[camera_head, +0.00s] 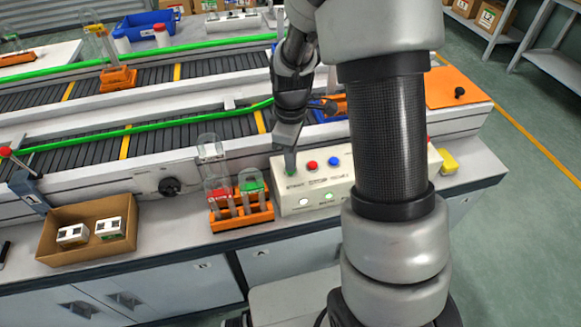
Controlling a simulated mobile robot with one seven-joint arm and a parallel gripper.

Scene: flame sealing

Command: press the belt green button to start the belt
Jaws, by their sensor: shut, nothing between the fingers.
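The white control box (340,178) sits on the bench in the middle of the view. Its top carries a red button (312,165), a blue button (333,160) and, at the left end, a green button (291,174). My gripper (290,165) points down with its fingers together and empty. Its tips are right at the green button and partly cover it; I cannot tell whether they press it. My arm hides the right part of the box. Two lit round marks show on the box's front face. The conveyor belt (190,133) runs behind the box.
An orange rack (240,215) with tubes and red and green caps stands just left of the box. A cardboard box (60,245) with white items is farther left. A yellow block (449,162) lies to the right. The bench front between cardboard box and rack is narrow but clear.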

